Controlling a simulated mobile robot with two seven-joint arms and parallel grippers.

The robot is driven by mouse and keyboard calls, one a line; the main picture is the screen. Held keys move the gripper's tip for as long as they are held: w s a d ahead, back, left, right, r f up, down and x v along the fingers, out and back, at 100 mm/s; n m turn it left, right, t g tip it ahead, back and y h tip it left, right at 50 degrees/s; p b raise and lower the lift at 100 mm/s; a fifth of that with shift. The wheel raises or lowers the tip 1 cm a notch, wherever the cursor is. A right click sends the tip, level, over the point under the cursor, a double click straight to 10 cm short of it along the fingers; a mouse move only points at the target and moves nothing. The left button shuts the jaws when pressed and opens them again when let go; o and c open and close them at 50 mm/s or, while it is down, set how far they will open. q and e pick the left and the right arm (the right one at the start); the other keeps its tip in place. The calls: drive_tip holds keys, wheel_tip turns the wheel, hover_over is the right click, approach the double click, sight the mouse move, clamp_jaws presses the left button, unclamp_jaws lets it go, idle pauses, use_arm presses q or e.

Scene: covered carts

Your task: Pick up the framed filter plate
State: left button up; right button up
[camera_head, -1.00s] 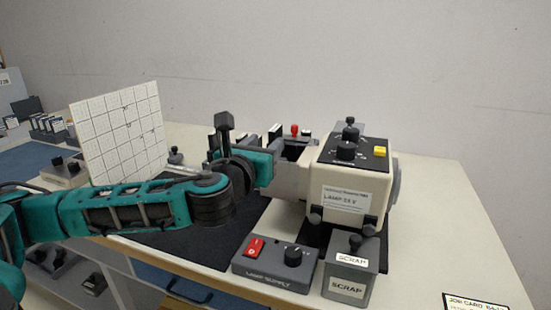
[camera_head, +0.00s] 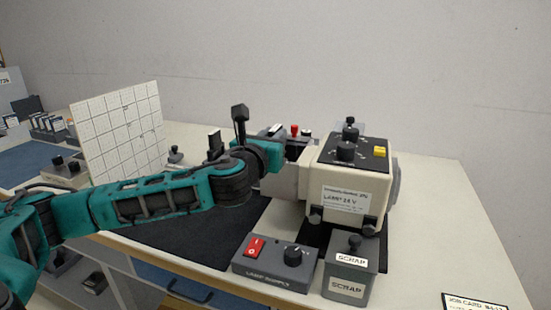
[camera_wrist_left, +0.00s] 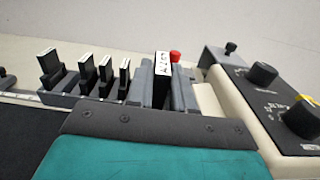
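A dark framed plate with a white labelled top (camera_wrist_left: 162,72) stands upright between grey upright pieces in the left wrist view, beside a red knob. In the head view its top (camera_head: 275,130) shows just behind my left gripper (camera_head: 268,154), beside the lamp unit. Several similar dark plates (camera_wrist_left: 105,70) stand in a grey rack left of it; one also shows in the head view (camera_head: 214,141). I cannot tell which one the task names. My gripper's teal and grey body fills the bottom of the wrist view; whether its fingers touch a plate is unclear. My right gripper is out of view.
The cream lamp unit (camera_head: 350,185) stands right of my gripper. A lamp supply box (camera_head: 275,262) and a scrap box (camera_head: 350,275) stand in front. A white gridded panel (camera_head: 120,130) stands at left.

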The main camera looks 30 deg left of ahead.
use_arm(q)
clamp_jaws()
idle(0.3)
